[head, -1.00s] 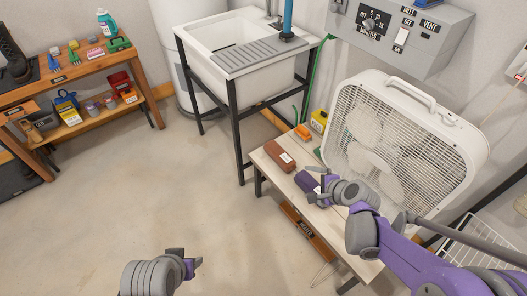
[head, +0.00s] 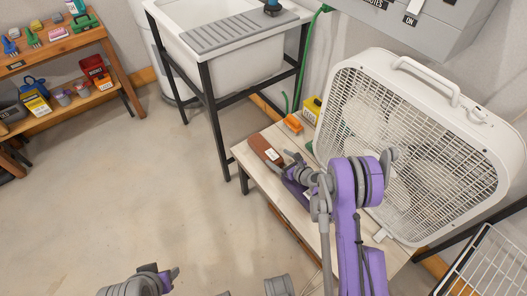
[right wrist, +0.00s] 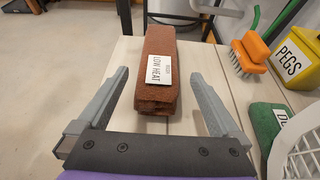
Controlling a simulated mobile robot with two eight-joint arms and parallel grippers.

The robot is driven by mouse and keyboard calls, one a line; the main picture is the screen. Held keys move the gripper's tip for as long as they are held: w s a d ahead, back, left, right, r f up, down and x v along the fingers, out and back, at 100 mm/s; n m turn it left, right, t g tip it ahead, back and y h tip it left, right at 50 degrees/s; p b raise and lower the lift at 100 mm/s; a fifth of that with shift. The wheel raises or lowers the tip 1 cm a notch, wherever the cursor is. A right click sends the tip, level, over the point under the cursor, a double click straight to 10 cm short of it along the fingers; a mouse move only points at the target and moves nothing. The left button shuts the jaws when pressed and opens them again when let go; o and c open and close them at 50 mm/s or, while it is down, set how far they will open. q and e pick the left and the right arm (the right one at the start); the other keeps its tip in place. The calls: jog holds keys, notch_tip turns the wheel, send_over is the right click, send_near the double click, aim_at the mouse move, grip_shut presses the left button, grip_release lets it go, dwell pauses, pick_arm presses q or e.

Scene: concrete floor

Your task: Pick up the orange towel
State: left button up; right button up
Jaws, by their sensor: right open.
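The towel is a folded rust-orange bundle (head: 260,145) with a white label. It lies on the pale wooden bench (head: 252,167) beside the fan. In the right wrist view the towel (right wrist: 160,90) points away from me, and its label reads "LOW HEAT". My right gripper (head: 286,161) is open at the towel's near end. In the right wrist view its fingers (right wrist: 158,78) stand apart on either side of the towel, with gaps showing on both sides. My left gripper (head: 173,273) is low over the floor, away from the bench; its jaw gap is unclear.
A white box fan (head: 415,150) stands along the bench's right side. An orange-backed brush (right wrist: 252,52), a yellow box marked "PEGS" (right wrist: 295,60) and a green cloth (right wrist: 264,122) lie right of the towel. A utility sink (head: 225,65) stands behind.

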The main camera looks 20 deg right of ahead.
aim_at(270, 153)
jog(key=b+x, duration=0.1)
jog(key=x, duration=0.7)
jog(key=shift+s+f, duration=0.1)
jog(key=shift+c, duration=0.3)
grip_shut()
